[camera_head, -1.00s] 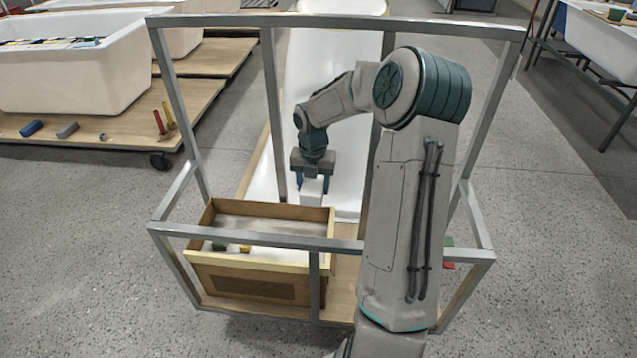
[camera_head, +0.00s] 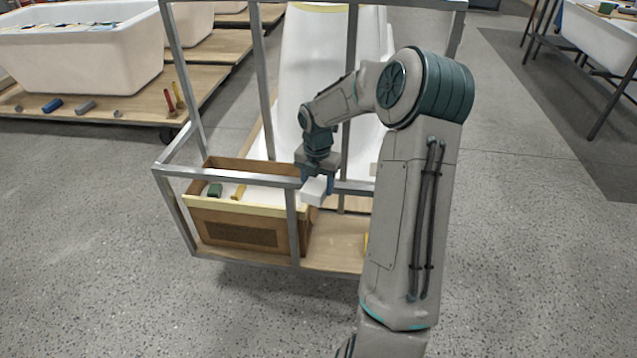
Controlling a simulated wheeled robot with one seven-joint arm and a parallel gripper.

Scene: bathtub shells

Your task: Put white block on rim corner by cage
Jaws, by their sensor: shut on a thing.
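My gripper (camera_head: 318,183) is shut on a white block (camera_head: 314,190), which hangs below the wrist. The block shows near the right end of a wooden box, close to a cage rail. I cannot tell whether it touches anything. The grey metal cage (camera_head: 225,175) stands in front of me around the box.
The wooden box (camera_head: 240,209) holds a green block (camera_head: 215,190) and a yellow piece (camera_head: 238,192). At left, another tub (camera_head: 80,60) stands on a wooden platform with a blue piece (camera_head: 52,105) and grey pieces. Grey floor is open at left and right.

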